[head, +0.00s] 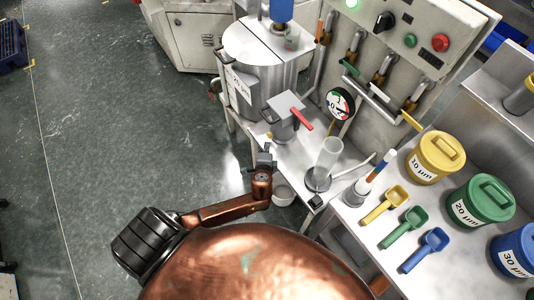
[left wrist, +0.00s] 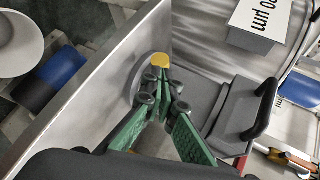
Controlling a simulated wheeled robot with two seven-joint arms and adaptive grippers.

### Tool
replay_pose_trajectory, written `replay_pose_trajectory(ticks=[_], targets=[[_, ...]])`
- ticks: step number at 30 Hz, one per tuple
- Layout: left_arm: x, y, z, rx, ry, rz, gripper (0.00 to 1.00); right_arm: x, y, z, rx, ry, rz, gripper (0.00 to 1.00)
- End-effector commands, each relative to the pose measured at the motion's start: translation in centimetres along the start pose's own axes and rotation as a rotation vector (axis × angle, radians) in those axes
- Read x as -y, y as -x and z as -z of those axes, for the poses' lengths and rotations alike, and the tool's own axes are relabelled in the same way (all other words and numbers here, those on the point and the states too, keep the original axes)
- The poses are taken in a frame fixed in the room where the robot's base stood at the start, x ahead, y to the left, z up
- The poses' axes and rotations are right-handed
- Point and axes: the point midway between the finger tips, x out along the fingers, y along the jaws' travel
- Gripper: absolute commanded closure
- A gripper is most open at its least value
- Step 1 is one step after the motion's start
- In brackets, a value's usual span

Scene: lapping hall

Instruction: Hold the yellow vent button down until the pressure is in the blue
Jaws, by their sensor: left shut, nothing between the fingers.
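The yellow vent button (left wrist: 160,60) is a small round cap on a grey round base in the left wrist view. In the head view it is a tiny yellow spot (head: 269,135) beside the grey valve block. My left gripper (head: 264,158) is shut and empty, with its fingertips (left wrist: 158,88) right at the near side of the button. I cannot tell whether they touch or press it. The pressure gauge (head: 340,104) is a round white dial with coloured marks; its needle is too small to read surely. My right gripper is not in view.
A red-handled valve (head: 301,118) stands close to the button, with a steel tank (head: 262,62) behind. A clear cylinder (head: 326,160) is to the right. Scoops and the yellow (head: 436,158), green (head: 482,200) and blue (head: 516,252) tubs fill the right bench. Open floor lies left.

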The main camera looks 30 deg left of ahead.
Motion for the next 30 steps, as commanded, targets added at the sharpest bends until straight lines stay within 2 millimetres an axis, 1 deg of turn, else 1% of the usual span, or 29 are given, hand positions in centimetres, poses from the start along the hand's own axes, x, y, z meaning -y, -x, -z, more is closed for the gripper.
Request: replay_pose_trajectory(ticks=[1, 3, 6, 9, 14, 23, 30], targets=[[-0.1, -1.1, 0.0, 0.001, -0.001, 0.002, 1.00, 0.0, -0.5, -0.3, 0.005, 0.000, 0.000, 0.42], [-0.2, -2.3, 0.0, 0.001, -0.002, 0.000, 1.00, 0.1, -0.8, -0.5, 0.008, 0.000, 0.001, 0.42], [-0.2, -3.5, 0.0, 0.001, -0.003, 0.000, 1.00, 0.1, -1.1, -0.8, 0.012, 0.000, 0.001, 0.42], [-0.1, -4.3, 0.0, 0.000, 0.000, -0.001, 1.00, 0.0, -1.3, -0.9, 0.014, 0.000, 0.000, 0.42], [-0.1, -4.8, 0.0, 0.000, 0.000, -0.002, 1.00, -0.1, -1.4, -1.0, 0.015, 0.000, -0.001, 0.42], [0.0, -4.8, 0.1, -0.001, 0.001, -0.001, 1.00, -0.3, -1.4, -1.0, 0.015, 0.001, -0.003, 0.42], [0.5, -6.4, 1.1, 0.001, 0.000, 0.000, 1.00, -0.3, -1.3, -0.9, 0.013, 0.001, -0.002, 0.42]])
